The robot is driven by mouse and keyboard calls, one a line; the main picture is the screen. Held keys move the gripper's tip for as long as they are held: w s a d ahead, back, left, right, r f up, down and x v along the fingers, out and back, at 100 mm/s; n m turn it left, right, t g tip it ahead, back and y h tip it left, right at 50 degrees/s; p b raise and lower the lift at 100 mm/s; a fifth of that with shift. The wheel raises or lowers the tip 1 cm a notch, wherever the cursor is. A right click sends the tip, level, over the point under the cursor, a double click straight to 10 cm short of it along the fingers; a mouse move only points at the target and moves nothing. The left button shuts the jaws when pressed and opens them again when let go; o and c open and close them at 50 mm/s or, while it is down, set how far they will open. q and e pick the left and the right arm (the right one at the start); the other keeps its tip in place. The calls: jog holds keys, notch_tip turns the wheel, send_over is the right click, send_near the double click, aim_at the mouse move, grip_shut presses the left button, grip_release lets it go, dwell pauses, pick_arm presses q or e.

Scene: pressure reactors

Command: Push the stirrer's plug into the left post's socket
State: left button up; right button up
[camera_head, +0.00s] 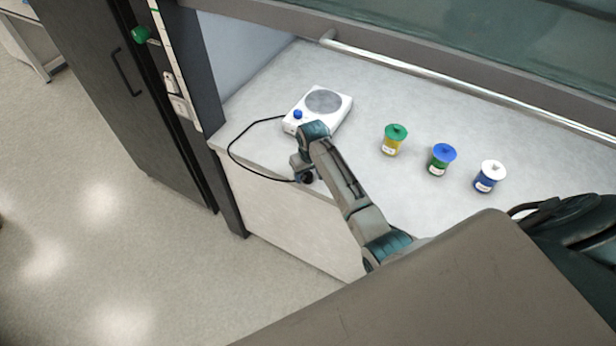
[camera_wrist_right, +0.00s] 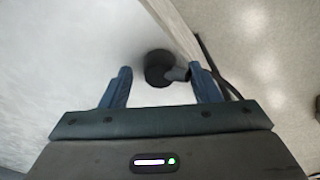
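The stirrer (camera_head: 318,108) is a white plate with a grey disc and a blue knob, on the bench at the left. Its black cable (camera_head: 231,148) loops left over the bench edge to the black plug (camera_head: 308,178) at my right gripper (camera_head: 303,171). In the right wrist view, the round plug (camera_wrist_right: 158,64) lies between the tips of my open right gripper (camera_wrist_right: 160,76), with gaps on both sides. The left post (camera_head: 180,70) carries a light socket strip (camera_head: 178,100); socket details are too small to tell. My left gripper is not in view.
A yellow jar with green lid (camera_head: 395,140), a jar with blue lid (camera_head: 441,160) and a blue jar with white lid (camera_head: 490,177) stand on the bench (camera_head: 400,95) right of my arm. A metal rail (camera_head: 450,80) and raised glass sash run behind.

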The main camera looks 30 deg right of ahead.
aim_at(307, 176)
jog(key=c, duration=0.9)
jog(key=shift+r, duration=0.1)
jog(key=shift+r+b, duration=0.55)
jog(key=shift+b, duration=0.05)
jog(key=shift+s+a+r+b, duration=0.1)
jog(key=shift+s+r+b, duration=0.1)
jog(key=shift+r+b, duration=0.25)
jog(key=shift+s+a+r+b, duration=0.15)
jog(key=shift+r+b, duration=0.15)
jog(key=shift+r, duration=0.2)
jog(key=shift+s+a+r+b, duration=0.3)
jog(key=shift+s+a+b, duration=0.6)
jog(key=shift+s, duration=1.4)
jog(key=shift+s+a+r+b, duration=0.45)
jog(key=shift+s+a, duration=0.7)
jog(key=shift+s, duration=1.2)
jog(key=shift+s+a+r+b, duration=0.2)
jog(key=shift+s+a+b, duration=0.75)
jog(key=shift+s, duration=1.35)
jog(key=shift+a, duration=0.1)
